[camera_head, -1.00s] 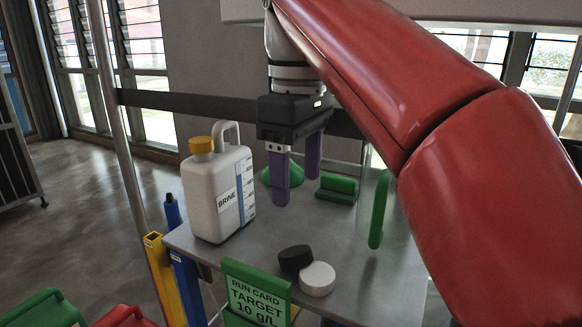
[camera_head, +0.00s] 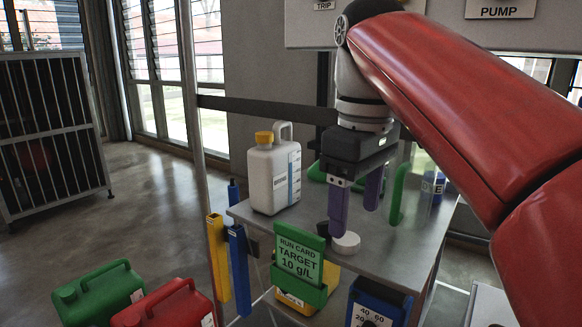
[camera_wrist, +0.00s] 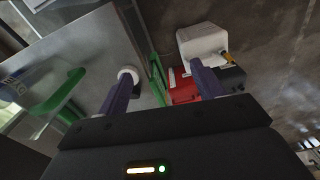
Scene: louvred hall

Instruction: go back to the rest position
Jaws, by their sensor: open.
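My gripper (camera_head: 355,205) hangs from the red arm at the front part of the grey table, its two purple fingers apart with nothing between them. In the head view the nearer finger partly covers a white round puck (camera_head: 347,244) and a black puck (camera_head: 323,229) beside it. In the wrist view the fingers of my gripper (camera_wrist: 163,88) are spread, and the white puck (camera_wrist: 128,73) shows beside the left finger. I cannot tell from the views how far above the tabletop the fingertips are.
A white BRINE jug (camera_head: 273,175) with a yellow cap stands on the table (camera_head: 385,240). A green run card holder (camera_head: 300,265) hangs at its front edge. Green (camera_head: 98,295) and red (camera_head: 165,305) cans stand at lower left. A PUMP panel (camera_head: 495,12) is behind.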

